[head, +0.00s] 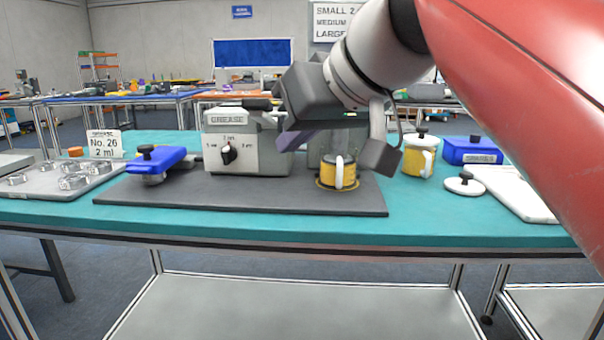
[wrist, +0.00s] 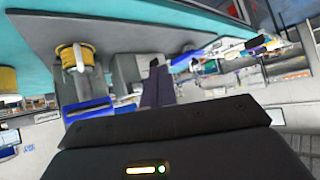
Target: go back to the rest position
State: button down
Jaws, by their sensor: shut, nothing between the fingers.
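My gripper shows at the top middle of the head view, its purple fingers (head: 297,138) in front of the grease machine (head: 232,150). In the wrist view its fingers (wrist: 157,85) look closed together, with nothing seen between them. A yellow mug with a white handle (head: 337,172) stands upright on the dark mat (head: 230,196), below and right of the fingers and apart from them. The same mug (wrist: 75,56) is at the left of the wrist view. My arm hides part of the machine and the background.
A blue-handled tool (head: 155,160) lies on the mat's left. A metal tray (head: 55,182) with several rings is further left. A lidded yellow mug (head: 421,157), a loose white lid (head: 465,184), a blue box (head: 472,151) and a white tray (head: 512,192) are right, on the teal table (head: 420,210).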

jog(key=s+d+f+m+h, duration=0.2)
jog(key=d+f, duration=0.3)
jog(key=f, duration=0.6)
jog(key=s+d+f+m+g+h, duration=0.1)
jog(key=s+d+f, duration=0.4)
jog(key=f, duration=0.6)
jog(key=s+d+f+m+g+h, duration=0.1)
jog(key=s+d+f+m+h, duration=0.2)
jog(key=d+f, duration=0.3)
notch_tip(320, 180, down, 6)
jog(key=shift+s+r+m+h, duration=0.15)
jog(key=shift+m+h, duration=0.25)
jog(key=shift+m, duration=0.1)
jog(key=c, duration=2.1)
grip_release()
jog(key=shift+d, duration=0.1)
jog(key=shift+c, duration=0.2)
